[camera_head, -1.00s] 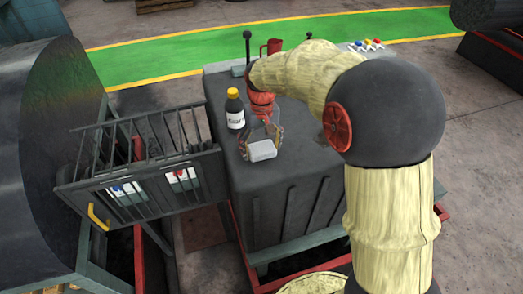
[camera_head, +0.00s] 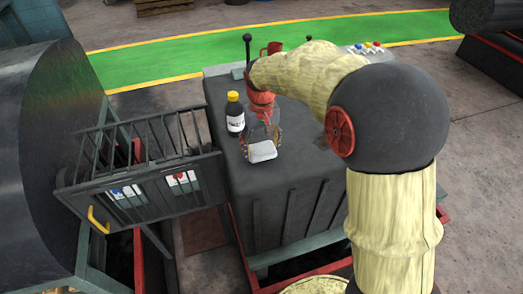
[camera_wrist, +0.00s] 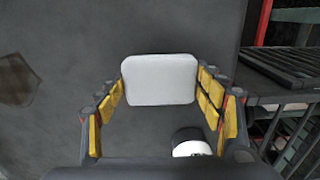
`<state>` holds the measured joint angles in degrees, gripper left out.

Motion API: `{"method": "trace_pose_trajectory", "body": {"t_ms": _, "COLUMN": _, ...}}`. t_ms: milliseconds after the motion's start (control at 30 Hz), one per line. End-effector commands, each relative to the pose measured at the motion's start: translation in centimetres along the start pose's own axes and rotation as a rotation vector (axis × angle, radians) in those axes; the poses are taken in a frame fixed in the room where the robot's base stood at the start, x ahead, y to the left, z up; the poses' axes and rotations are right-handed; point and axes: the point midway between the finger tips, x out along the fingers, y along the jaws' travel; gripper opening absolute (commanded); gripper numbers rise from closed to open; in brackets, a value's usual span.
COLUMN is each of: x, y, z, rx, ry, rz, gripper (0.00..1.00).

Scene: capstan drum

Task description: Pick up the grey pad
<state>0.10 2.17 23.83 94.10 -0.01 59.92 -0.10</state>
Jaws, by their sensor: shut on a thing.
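The grey pad (camera_head: 262,151) is a pale rounded block over the top of the dark cabinet, near its front left. My gripper (camera_head: 262,133) is above it, pointing down. In the wrist view, the pad (camera_wrist: 160,79) sits between the yellow-padded fingers of my gripper (camera_wrist: 160,85), which are shut on it at its left and right sides. I cannot tell whether the pad touches the cabinet top or is slightly above it.
A dark bottle with a yellow cap (camera_head: 234,115) stands just left of my gripper. A red mug (camera_head: 272,48) and a control box with coloured buttons (camera_head: 366,50) are at the back. A barred gate (camera_head: 140,165) adjoins the cabinet (camera_head: 285,185) on the left.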

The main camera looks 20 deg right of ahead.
Motion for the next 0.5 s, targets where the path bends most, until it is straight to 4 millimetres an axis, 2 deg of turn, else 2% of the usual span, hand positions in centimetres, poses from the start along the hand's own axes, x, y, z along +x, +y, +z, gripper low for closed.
{"method": "trace_pose_trajectory", "body": {"t_ms": 167, "x": -2.5, "y": 0.1, "z": 0.1, "rx": 0.000, "ry": 0.004, "rz": 0.000, "gripper": 0.43}}
{"method": "trace_pose_trajectory", "body": {"t_ms": 500, "x": -8.4, "y": 1.6, "z": 5.0, "rx": 0.002, "ry": 0.005, "rz": 0.000, "gripper": 0.43}}
